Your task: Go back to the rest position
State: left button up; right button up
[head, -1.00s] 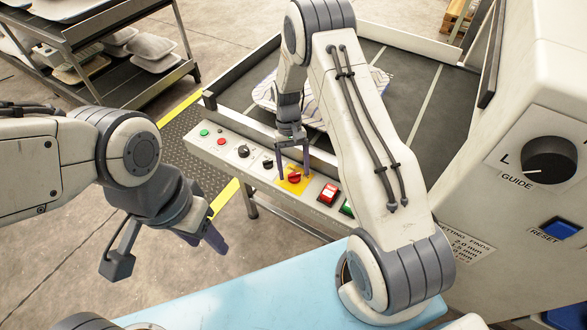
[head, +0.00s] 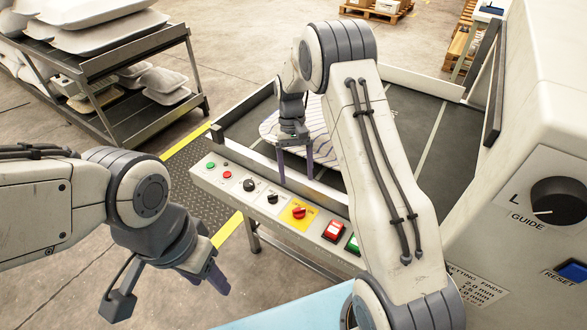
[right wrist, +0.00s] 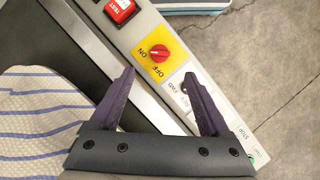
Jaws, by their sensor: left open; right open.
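My right gripper (head: 296,168) is open and empty above the edge of the control panel (head: 228,189) in the head view. In the right wrist view its two purple fingers (right wrist: 158,88) are spread, with nothing between them but the panel edge below. The red rotary knob (head: 299,212) on its yellow plate is clear of the fingers; it also shows in the right wrist view (right wrist: 159,53). My left gripper (head: 170,287) hangs at the lower left over the floor, open and empty.
A striped pillow (head: 268,128) lies on the dark conveyor bed (head: 410,120), partly hidden by my right arm. A white machine (head: 540,120) with a guide dial is at the right. A light blue surface (head: 300,308) is in front.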

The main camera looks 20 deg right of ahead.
jog(key=s+a+r+n+t+p, duration=0.2)
jog(key=s+a+r+n, duration=0.2)
jog(key=s+a+r, duration=0.85)
jog(key=s+a+r+n+t+p, duration=0.1)
jog(key=s+r+n, duration=0.1)
jog(key=s, duration=0.6)
jog(key=s+a+r+n+t+p, duration=0.1)
jog(key=s+r+n, duration=0.2)
jog(key=s, duration=0.4)
jog(key=shift+s+a, duration=0.2)
jog(key=shift+s, duration=0.15)
